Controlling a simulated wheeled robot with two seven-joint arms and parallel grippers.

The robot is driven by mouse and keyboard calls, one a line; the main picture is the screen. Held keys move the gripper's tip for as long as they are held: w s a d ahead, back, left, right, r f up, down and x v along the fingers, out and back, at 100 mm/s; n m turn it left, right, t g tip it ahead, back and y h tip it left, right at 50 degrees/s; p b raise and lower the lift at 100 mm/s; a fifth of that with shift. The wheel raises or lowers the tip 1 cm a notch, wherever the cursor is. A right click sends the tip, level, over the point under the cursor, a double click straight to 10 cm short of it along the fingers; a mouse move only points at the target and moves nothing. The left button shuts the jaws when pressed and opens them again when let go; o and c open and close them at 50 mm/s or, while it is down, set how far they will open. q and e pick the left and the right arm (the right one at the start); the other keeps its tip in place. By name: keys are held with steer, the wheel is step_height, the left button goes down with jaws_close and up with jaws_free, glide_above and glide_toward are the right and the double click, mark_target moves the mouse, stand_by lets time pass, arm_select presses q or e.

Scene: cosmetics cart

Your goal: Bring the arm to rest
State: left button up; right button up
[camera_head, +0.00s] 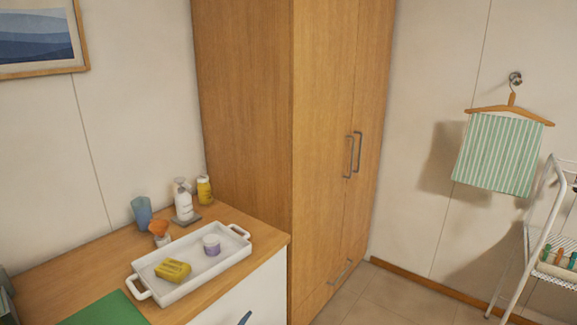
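Neither of my grippers shows in the head view, and no arm of mine can be made out for sure. A small dark blue piece (245,318) shows at the bottom edge, in front of the white cabinet front; it is too cut off to identify.
A wooden counter (105,264) at the left holds a white tray (192,288) with a yellow item and a small jar. Several bottles and a blue cup (142,211) stand behind. A tall wooden wardrobe (245,120) is shut. A white wire cart (541,215) stands right; floor between is clear.

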arm_select(q)
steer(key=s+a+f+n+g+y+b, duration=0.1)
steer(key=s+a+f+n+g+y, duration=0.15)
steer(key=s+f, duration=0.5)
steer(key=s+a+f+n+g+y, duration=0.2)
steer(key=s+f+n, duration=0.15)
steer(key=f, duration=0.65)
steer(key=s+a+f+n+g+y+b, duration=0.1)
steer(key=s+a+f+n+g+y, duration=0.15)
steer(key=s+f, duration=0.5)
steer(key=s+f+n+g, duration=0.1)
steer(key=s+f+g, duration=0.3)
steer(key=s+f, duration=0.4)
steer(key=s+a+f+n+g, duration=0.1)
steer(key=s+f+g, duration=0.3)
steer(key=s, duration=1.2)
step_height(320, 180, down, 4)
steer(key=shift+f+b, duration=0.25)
steer(key=shift+b, duration=0.2)
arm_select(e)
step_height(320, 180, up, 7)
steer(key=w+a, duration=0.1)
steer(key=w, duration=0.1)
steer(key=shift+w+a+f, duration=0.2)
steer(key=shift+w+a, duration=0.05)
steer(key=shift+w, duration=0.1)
